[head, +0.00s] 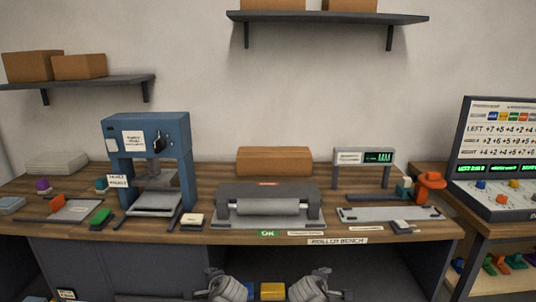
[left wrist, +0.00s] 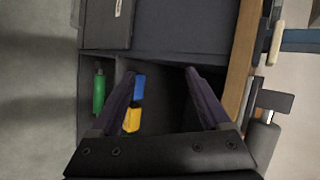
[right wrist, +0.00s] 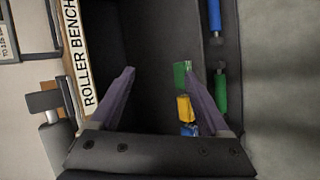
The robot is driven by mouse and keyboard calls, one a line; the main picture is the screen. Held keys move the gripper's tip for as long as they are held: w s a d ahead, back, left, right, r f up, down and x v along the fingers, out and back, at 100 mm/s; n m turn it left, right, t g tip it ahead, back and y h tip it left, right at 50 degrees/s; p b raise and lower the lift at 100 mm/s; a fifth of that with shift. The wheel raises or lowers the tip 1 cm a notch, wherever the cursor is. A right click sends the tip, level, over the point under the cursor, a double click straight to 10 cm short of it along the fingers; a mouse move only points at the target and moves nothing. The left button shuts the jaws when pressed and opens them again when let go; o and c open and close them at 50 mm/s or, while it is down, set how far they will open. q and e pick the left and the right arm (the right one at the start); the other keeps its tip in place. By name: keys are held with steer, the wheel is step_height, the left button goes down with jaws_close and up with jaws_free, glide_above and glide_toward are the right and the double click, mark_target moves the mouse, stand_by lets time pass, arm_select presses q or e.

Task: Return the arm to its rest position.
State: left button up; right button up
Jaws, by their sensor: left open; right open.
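My left arm (head: 228,287) and right arm (head: 315,286) are at the bottom middle of the head view, in front of the bench. In the left wrist view my left gripper (left wrist: 160,73) is open, with nothing held between its spread fingers. A blue piece (left wrist: 139,87) and a yellow piece (left wrist: 132,118) lie beyond it. In the right wrist view my right gripper (right wrist: 174,71) is open and empty. Beyond it a green piece (right wrist: 182,75), a yellow piece and a blue piece are in a row. The head view does not show the fingertips clearly.
The wooden bench (head: 110,238) spans the view, with a blue press (head: 185,135), a roller unit (head: 268,208) and a grey plate (head: 390,213) on it. A control panel (head: 505,165) stands right. Dark open space lies under the bench.

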arm_select(q)
steer(key=s+d+f+n+g+h+p, duration=0.15)
steer(key=s+d+f+n+g, duration=0.35)
steer(key=s, duration=0.5)
steer(key=s+d+f+n+g+h+b, duration=0.1)
steer(key=s+d+f+n+g+h, duration=0.2)
steer(key=s+d, duration=0.5)
arm_select(e)
steer(key=s+a+f+m+g+y, duration=0.2)
steer(key=s+a+f+m+g, duration=0.3)
steer(key=s, duration=0.5)
steer(key=s+a+f+m+g+y, duration=0.2)
steer(key=s+a+m+g, duration=0.3)
steer(key=s, duration=0.5)
arm_select(q)
step_height(320, 180, up, 18)
steer(key=s+a+n+g+p, duration=0.1)
steer(key=a+p, duration=0.1)
steer(key=p, duration=1.6)
steer(key=shift+r, duration=0.2)
arm_select(e)
step_height(320, 180, up, 17)
steer(key=shift+w+a+r+n+t, duration=0.2)
steer(key=shift+w+a+n+t, duration=0.1)
steer(key=shift+w+a+t, duration=0.15)
